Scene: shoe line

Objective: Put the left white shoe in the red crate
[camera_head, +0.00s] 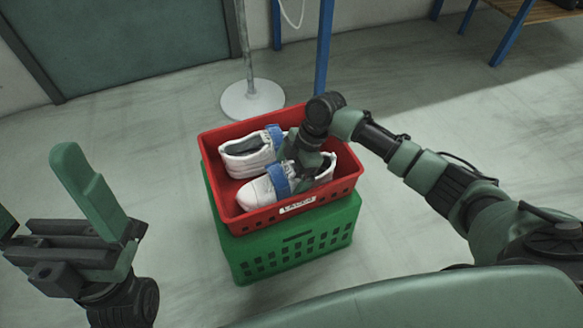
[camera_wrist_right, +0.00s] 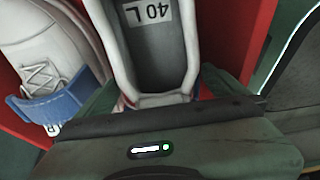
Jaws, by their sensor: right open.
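Two white shoes with blue straps lie in the red crate (camera_head: 235,214). The far shoe (camera_head: 240,163) has its opening to the left; the near one (camera_head: 257,193) has its toe to the left. In the right wrist view, the shoe marked 40 L inside (camera_wrist_right: 190,60), apparently the far one, sits between the fingers of my right gripper (camera_wrist_right: 155,98). The other shoe (camera_wrist_right: 45,45) is at left there. My right gripper (camera_head: 286,150) is open, down in the crate, its fingers largely hidden in the head view. My left gripper (camera_head: 50,215) is open and empty at left, partly cut off.
The red crate rests on a green crate (camera_head: 290,268) on the floor. A post with a round white base (camera_head: 245,103) and a blue post (camera_head: 324,45) stand behind. A table with blue legs (camera_head: 515,30) is at the top right. The floor to the left is clear.

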